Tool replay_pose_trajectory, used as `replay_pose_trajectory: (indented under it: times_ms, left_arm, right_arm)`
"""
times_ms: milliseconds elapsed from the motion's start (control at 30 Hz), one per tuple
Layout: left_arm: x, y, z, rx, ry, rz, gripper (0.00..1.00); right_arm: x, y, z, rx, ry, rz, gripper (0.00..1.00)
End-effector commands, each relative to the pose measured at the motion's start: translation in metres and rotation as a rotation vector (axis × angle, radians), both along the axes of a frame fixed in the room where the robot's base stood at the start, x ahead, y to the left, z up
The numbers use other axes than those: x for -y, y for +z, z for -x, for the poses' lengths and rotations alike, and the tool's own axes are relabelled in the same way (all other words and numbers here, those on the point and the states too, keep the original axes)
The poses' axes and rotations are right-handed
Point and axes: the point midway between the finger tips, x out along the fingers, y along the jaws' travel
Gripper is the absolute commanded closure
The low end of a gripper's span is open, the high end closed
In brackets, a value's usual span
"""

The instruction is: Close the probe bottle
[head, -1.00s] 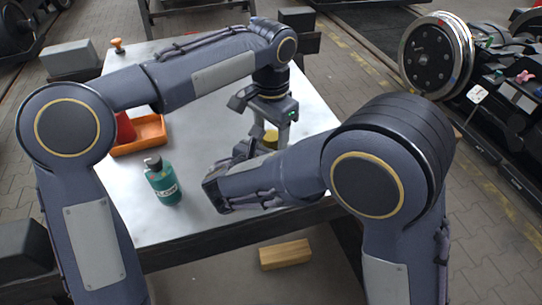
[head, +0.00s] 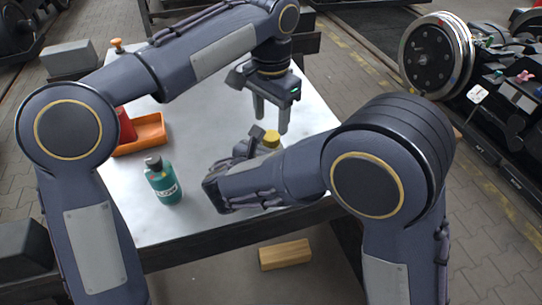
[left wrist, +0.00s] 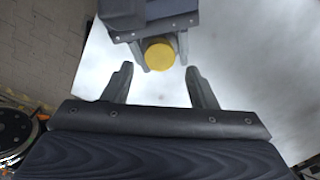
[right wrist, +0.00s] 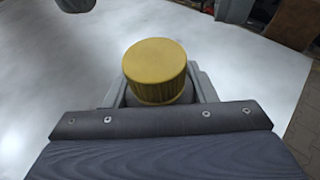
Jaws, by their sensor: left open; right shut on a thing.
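The probe bottle shows mainly as its yellow cap (head: 271,139), at the right part of the table. In the right wrist view the ribbed cap (right wrist: 157,70) sits upright on top of a grey body; whether it is tight I cannot tell. My right gripper (right wrist: 158,95) is shut around the grey body just below the cap. My left gripper (head: 271,110) is open and empty, pointing down above the cap and apart from it. In the left wrist view the cap (left wrist: 159,55) shows beyond the open fingertips (left wrist: 157,72). The bottle's lower part is hidden.
A green bottle (head: 163,184) with a dark top stands at the table's front left. Behind it is an orange tray (head: 150,131) with a red thing (head: 126,126) at its left. A small orange knob (head: 117,45) is at the far left corner. The table's middle (head: 200,130) is clear.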

Motion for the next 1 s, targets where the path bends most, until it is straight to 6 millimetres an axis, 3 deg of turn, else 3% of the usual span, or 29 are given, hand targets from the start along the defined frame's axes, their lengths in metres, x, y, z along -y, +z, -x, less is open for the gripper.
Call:
replay_pose_trajectory:
  times_ms: [267, 600, 767, 1000]
  left_arm:
    - [0.000, 0.029, 0.000, 0.000, 0.285, 0.002, 0.48]
    - [0.000, 0.031, 0.000, -0.001, 0.310, 0.000, 0.48]
    - [-0.001, 0.020, 0.000, -0.003, 0.310, -0.002, 0.48]
    - [-0.001, -0.018, 0.000, -0.002, 0.309, -0.002, 0.48]
  right_arm:
    - [0.000, 0.000, 0.000, 0.000, 0.000, 0.000, 1.00]
    - [0.000, 0.000, 0.000, 0.000, 0.000, 0.000, 1.00]
    - [0.000, 0.000, 0.000, 0.000, 0.000, 0.000, 1.00]
    - [0.000, 0.000, 0.000, 0.000, 0.000, 0.000, 1.00]
